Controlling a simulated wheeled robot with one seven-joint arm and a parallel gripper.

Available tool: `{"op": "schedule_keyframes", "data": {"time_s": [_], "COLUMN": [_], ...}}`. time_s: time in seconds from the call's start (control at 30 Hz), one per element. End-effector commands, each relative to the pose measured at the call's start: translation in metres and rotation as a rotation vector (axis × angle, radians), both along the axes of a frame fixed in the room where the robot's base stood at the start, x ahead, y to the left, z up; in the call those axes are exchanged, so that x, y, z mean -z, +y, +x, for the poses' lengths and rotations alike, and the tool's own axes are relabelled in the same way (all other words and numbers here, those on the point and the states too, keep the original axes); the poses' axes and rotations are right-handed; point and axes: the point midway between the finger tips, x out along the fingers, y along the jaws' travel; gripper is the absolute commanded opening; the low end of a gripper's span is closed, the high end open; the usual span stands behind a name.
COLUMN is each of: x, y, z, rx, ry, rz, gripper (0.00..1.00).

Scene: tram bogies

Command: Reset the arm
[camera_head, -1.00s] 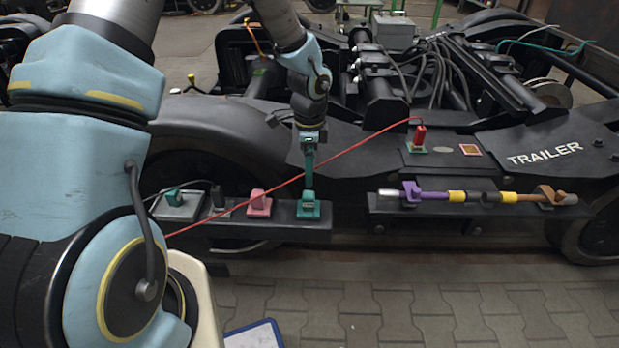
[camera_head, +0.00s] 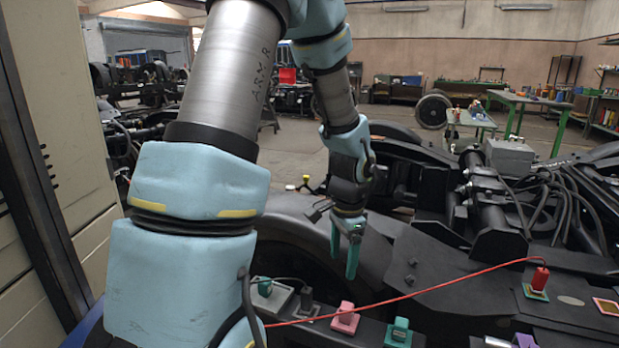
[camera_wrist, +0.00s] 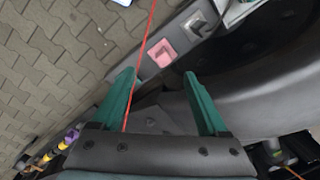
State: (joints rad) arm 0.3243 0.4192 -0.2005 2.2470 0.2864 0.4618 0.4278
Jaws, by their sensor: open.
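My gripper (camera_head: 346,258) has green fingers and hangs pointing down above the dark bogie frame, behind the row of coloured blocks. It also shows in the wrist view (camera_wrist: 160,90), with its two green fingers spread and nothing between them. My arm is bent, with the blue-padded links filling the left and middle of the head view.
A pink block (camera_head: 345,318) and a green block (camera_head: 399,332) sit on a dark ledge. A red cable (camera_head: 420,290) runs across to a red plug (camera_head: 540,279) on the bogie. A pale cabinet (camera_head: 60,120) stands close at left. Workbenches (camera_head: 520,103) stand far back.

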Motion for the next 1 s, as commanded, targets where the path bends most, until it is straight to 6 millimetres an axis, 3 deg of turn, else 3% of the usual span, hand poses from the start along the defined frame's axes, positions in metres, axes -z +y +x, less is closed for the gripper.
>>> {"op": "schedule_keyframes", "data": {"time_s": [0.03, 0.2, 0.47, 1.0], "x": [-0.015, -0.043, -0.067, -0.189], "y": [0.029, 0.092, 0.151, 0.151], "z": [-0.003, -0.024, -0.061, -0.062], "rx": [-0.153, -0.576, -1.068, -1.086], "ry": [-0.018, -0.048, -0.079, -0.077], "rz": [-0.010, -0.055, -0.137, -0.140], "gripper": [0.77, 0.77, 0.77, 0.77]}}
